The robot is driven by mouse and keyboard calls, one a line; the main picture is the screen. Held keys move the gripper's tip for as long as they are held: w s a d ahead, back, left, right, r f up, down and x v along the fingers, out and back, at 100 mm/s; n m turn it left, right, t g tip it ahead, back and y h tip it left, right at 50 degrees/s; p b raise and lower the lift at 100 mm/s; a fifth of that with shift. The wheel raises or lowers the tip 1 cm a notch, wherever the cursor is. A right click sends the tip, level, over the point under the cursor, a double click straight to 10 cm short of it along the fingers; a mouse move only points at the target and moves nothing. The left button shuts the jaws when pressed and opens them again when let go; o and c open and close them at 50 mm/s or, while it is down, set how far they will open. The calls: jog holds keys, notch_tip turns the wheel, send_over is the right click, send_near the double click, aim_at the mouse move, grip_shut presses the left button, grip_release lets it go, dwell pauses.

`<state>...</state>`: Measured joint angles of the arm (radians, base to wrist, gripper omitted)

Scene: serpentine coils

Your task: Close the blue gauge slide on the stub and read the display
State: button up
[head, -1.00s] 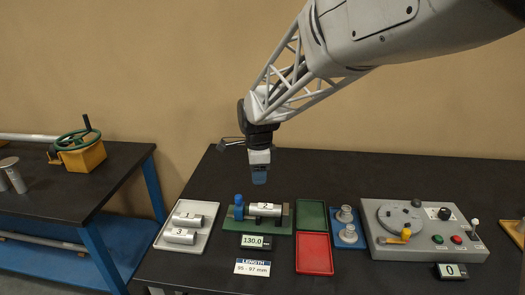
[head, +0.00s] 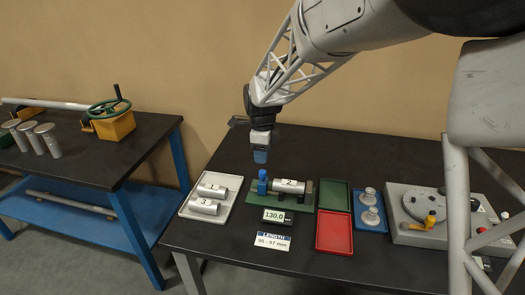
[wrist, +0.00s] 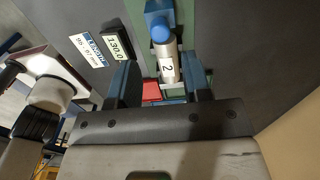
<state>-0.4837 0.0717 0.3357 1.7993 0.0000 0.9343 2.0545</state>
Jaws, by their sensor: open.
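The blue gauge slide (head: 262,184), with a round knob, stands at the left end of the green gauge base (head: 309,199). Stub 2 (head: 289,186), a silver cylinder, lies on the base to its right. I cannot tell whether slide and stub touch. The display (head: 275,216) reads 130.0. My gripper (head: 260,156) is open and empty, pointing down above and behind the slide. In the wrist view the slide (wrist: 158,14) is at the top and stub 2 (wrist: 168,68) shows between my fingers (wrist: 160,85).
A light tray (head: 222,213) with stubs 1 and 3 lies left of the gauge. A card (head: 272,241) reads LENGTH 95 - 97 mm. Green (head: 334,196) and red (head: 334,234) trays, a blue tray (head: 369,222) and a grey control box (head: 400,229) stand to the right.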

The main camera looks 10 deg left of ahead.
aim_at(263, 171)
jog(key=shift+f, duration=4.2)
jog(key=c, duration=0.8)
jog(key=shift+d, duration=1.3)
jog(key=o, duration=0.8)
jog(key=shift+r, duration=0.15)
notch_tip(263, 171, up, 7)
jog(key=a, duration=0.1)
